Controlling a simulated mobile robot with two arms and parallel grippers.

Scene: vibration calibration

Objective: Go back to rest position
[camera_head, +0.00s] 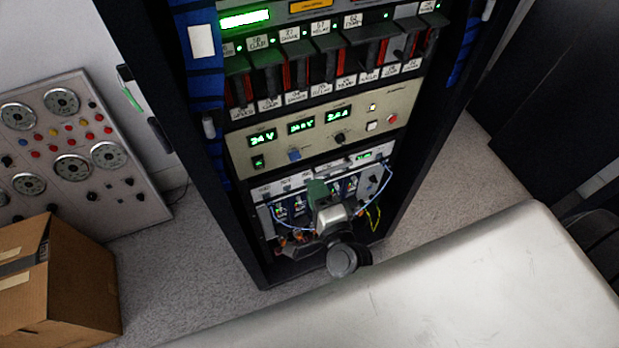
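My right gripper (322,212) is in front of the lowest panel of the dark equipment rack (232,235). Its grey wrist and dark round joint hide part of that panel. A small green part shows at its upper end; I cannot tell whether it is held or part of the rack. The fingertips are too small and covered to show whether they are open or shut. My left gripper is not in view.
Blue and yellow cables (373,216) hang by the lowest panel. A power supply panel (320,125) with lit green displays is above, under a row of black-and-red modules (310,65). A cardboard box (75,285) and a gauge panel (75,150) stand at left. Grey floor (175,265) is clear between.

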